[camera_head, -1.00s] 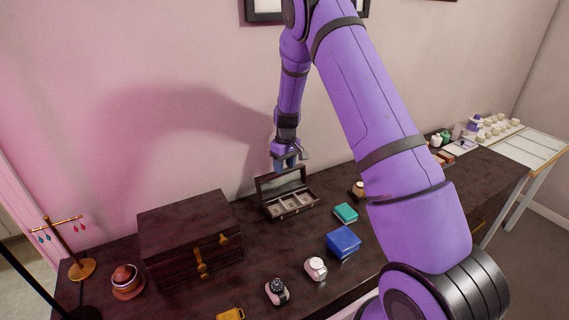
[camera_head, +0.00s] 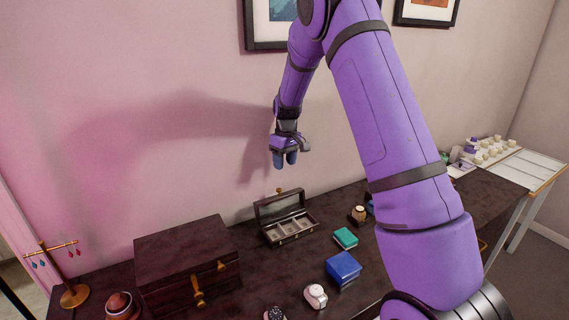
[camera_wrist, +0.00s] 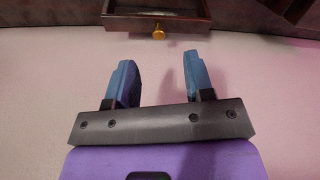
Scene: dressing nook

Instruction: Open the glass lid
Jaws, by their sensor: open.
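A dark wooden case (camera_head: 287,239) stands on the table against the wall in the head view, showing several pale compartments. Its lid, the glass lid (camera_head: 279,206), stands raised at the back, with a small brass knob on its top edge. In the wrist view the lid (camera_wrist: 160,9) shows at the top edge with its brass knob (camera_wrist: 158,33). My gripper (camera_head: 285,164) hangs in the air above the case, apart from the lid and knob. Its two blue fingers are spread and empty, also in the wrist view (camera_wrist: 157,75).
A large dark chest (camera_head: 186,262) stands left of the case. A teal box (camera_head: 345,238), a blue box (camera_head: 343,268), and watches (camera_head: 316,296) lie in front and right. An earring stand (camera_head: 68,270) is at far left. The wall is close behind.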

